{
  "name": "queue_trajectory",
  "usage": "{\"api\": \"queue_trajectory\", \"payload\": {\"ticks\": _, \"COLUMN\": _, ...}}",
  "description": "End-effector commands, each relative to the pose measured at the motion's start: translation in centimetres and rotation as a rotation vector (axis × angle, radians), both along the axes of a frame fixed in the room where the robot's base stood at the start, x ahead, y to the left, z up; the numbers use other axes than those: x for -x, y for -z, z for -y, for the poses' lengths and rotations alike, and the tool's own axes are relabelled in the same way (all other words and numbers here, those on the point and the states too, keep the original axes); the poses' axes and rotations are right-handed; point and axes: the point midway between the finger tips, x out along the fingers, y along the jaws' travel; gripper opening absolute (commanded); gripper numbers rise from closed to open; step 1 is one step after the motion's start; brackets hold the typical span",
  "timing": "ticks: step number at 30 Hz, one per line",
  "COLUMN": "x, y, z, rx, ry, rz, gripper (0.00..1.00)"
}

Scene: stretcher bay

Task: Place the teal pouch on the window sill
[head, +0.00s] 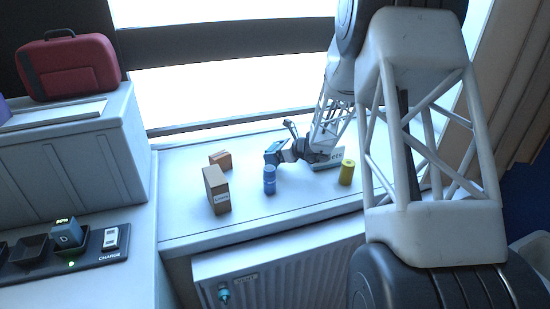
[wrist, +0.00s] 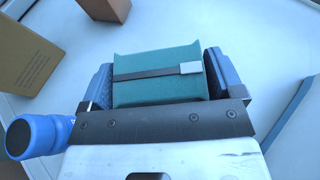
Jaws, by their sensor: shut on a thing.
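The teal pouch (wrist: 155,92) has a dark strap with a pale buckle across it. In the wrist view it sits between the two blue finger pads of my gripper (wrist: 160,72), which is shut on it. In the head view my gripper (head: 274,153) is over the window sill (head: 310,204), behind the blue bottle (head: 269,180); the pouch is hard to make out there. Whether the pouch touches the sill cannot be told.
A cardboard box (head: 216,190) and a smaller brown block (head: 220,160) stand left of my gripper. A yellow cylinder (head: 347,172) and a grey labelled item (head: 328,161) are to the right. The sill's front strip is clear. A radiator (head: 290,270) is below.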

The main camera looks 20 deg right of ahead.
Motion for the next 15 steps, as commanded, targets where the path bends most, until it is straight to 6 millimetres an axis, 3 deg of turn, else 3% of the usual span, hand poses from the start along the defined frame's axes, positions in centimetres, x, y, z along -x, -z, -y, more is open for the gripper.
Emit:
{"api": "queue_trajectory", "payload": {"ticks": 6, "x": 0.0, "y": 2.2, "z": 0.0, "rx": 0.0, "ry": 0.0, "rz": -0.001, "gripper": 0.58}}
{"api": "queue_trajectory", "payload": {"ticks": 15, "x": 0.0, "y": 2.5, "z": 0.0, "rx": 0.0, "ry": 0.0, "rz": 0.0, "gripper": 0.58}}
